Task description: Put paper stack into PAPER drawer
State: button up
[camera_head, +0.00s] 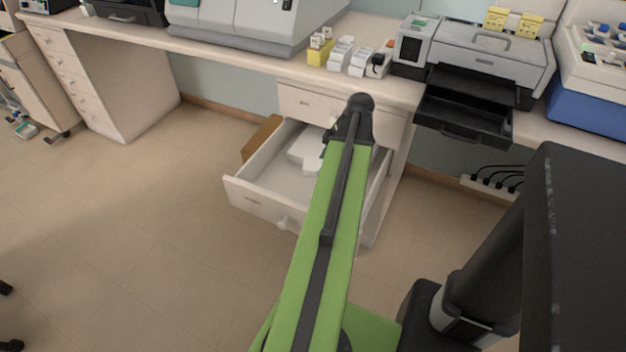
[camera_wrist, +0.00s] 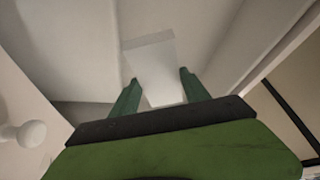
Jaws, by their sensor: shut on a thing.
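My gripper (camera_wrist: 159,77) is shut on a white paper stack (camera_wrist: 152,55) in the wrist view, with one green finger on each side of it. The stack's far end reaches beyond the fingertips, over or inside the pale drawer interior. In the head view, the drawer (camera_head: 252,202) under the counter stands open, and white paper (camera_head: 303,149) shows inside its back part, left of my arm. My arm hides the fingers there. I cannot read the drawer's label or tell whether the stack touches the drawer bottom.
A closed drawer (camera_head: 304,103) sits just above the open one. A brown box (camera_head: 262,138) is beside the open drawer's left wall. A printer (camera_head: 482,62) with its black tray out stands on the counter to the right.

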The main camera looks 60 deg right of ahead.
jog(key=b, duration=0.5)
send_near(291, 189)
jog(key=shift+w+a+f, duration=0.45)
jog(key=shift+w+f, duration=0.3)
jog(key=shift+w, duration=0.15)
jog(key=shift+w+a, duration=0.1)
jog(key=shift+w, duration=0.1)
notch_tip(291, 189, down, 4)
jog(key=b, duration=0.4)
jog(key=shift+f, duration=0.2)
jog(key=shift+r, duration=0.25)
jog(key=shift+f, duration=0.2)
jog(key=o, duration=1.5)
jog(key=shift+r, duration=0.1)
